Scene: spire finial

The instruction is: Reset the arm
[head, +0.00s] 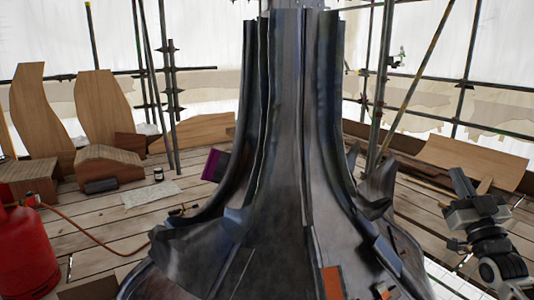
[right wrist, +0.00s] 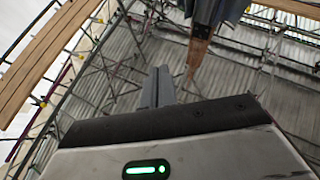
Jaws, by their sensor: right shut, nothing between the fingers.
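My right gripper (head: 459,179) is at the right of the head view, beside the dark metal-clad spire (head: 290,140) and clear of it. Its fingers point up and slightly left. In the right wrist view the fingers (right wrist: 157,86) are pressed together with nothing between them. My left gripper is not in view.
Scaffold poles (head: 166,80) and pale sheeting surround the plank deck (head: 110,225). A red gas cylinder (head: 22,250) with an orange hose stands at lower left. Wooden panels (head: 105,105) lean at the left, and a curved wooden sheet (head: 472,160) lies behind my right gripper.

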